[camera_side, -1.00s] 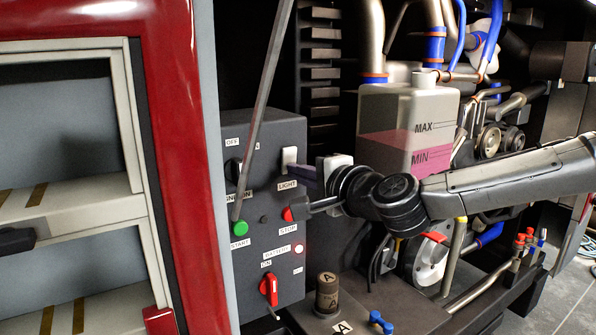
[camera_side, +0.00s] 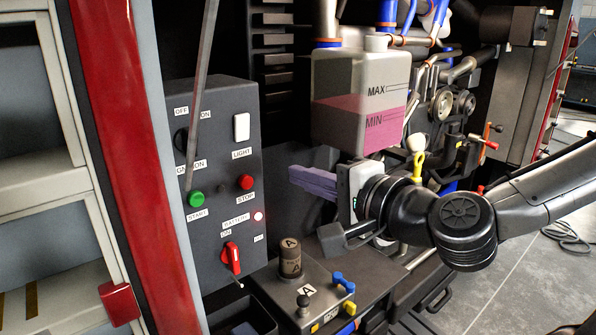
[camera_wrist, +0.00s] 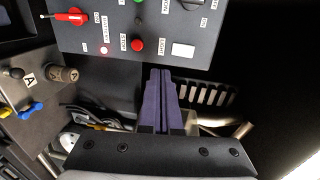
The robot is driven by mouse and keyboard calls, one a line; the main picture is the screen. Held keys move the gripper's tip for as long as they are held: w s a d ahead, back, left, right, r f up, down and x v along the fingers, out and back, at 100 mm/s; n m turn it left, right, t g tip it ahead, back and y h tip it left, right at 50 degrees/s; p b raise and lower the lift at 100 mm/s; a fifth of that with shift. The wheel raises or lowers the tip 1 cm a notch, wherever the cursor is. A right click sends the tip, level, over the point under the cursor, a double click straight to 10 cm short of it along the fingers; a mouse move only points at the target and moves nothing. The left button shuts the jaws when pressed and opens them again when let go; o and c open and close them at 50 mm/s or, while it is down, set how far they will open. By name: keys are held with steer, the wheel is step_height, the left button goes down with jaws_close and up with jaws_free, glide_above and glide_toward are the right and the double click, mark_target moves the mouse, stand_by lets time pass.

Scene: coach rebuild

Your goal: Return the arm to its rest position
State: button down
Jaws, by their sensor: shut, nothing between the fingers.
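My gripper (camera_side: 296,180) has purple fingers that are shut with nothing between them. In the side view it is in the middle, pointing left, in front of and to the right of the grey control panel (camera_side: 222,115) and apart from it. In the wrist view my gripper (camera_wrist: 160,75) points up toward the panel (camera_wrist: 120,42), its two fingers side by side. My arm comes in from the right edge of the side view. Part of the wrist hides the area behind it.
The panel carries a green start button (camera_side: 196,199), red stop button (camera_side: 246,182), white light switch (camera_side: 241,127) and red battery knob (camera_side: 231,258). A coolant tank (camera_side: 362,95) hangs behind my gripper. A box with a brown terminal (camera_side: 290,257) stands below.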

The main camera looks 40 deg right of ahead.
steer(key=d+r+t+h, duration=0.1)
steer(key=d+r, duration=0.3)
steer(key=d, duration=0.3)
steer(key=d+r+t+h, duration=0.1)
steer(key=d+r, duration=0.2)
steer(key=d, duration=0.5)
steer(key=s+d+f+n+g+y, duration=0.1)
steer(key=s+d+f+n+g, duration=0.1)
steer(key=s+f+n+g, duration=0.4)
steer(key=s+d+f+n+g+y, duration=0.1)
steer(key=s+f+n+g, duration=0.5)
steer(key=s+f+n, duration=0.6)
step_height(320, 180, down, 4)
steer(key=shift+s+d+f+g, duration=0.1)
steer(key=shift+s+d+g, duration=0.3)
steer(key=shift+s, duration=0.85)
